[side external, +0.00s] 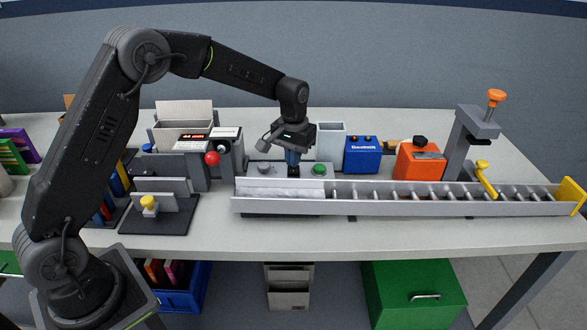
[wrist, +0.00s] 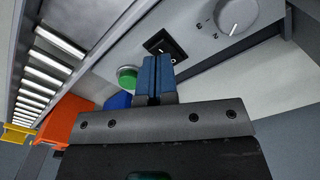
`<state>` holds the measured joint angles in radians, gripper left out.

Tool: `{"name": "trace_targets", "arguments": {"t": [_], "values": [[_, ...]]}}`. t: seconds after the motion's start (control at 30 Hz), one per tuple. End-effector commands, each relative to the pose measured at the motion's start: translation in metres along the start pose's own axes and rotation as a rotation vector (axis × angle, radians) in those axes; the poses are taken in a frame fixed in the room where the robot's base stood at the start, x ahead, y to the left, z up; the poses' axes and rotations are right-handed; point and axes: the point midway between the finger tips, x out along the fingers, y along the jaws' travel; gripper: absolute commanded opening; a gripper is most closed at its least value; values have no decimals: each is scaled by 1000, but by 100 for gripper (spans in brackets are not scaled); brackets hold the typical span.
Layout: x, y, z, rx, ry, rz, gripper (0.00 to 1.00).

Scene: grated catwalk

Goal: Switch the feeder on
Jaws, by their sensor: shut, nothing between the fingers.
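The feeder's grey control box (side external: 280,173) stands behind the left end of the roller chute (side external: 400,197). It carries a grey dial (side external: 264,168), a green button (side external: 319,169) and a black rocker switch (wrist: 160,42) between them. The dial (wrist: 237,15) and the green button (wrist: 127,77) also show in the wrist view. My gripper (side external: 292,163) points down at the switch, with its blue fingers shut and empty. In the wrist view the fingertips (wrist: 155,62) overlap the switch's near edge. I cannot tell whether they touch it.
A blue box (side external: 362,155) and an orange box (side external: 420,163) stand behind the chute. A grey post with an orange knob (side external: 496,97) rises at the right. A red ball knob (side external: 212,158) and a yellow-knobbed fixture (side external: 149,203) are at the left. The front table edge is clear.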

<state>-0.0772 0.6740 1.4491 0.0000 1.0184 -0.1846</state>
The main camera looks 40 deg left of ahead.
Motion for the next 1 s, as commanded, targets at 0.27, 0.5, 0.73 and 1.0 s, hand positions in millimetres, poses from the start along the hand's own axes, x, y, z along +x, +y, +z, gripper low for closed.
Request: {"name": "trace_targets", "arguments": {"t": [0.27,0.5,0.73,1.0], "values": [[3,0,0,0,-1,0,0],[7,0,0,0,0,0,0],[10,0,0,0,-1,0,0],[14,0,0,0,-1,0,0]]}}
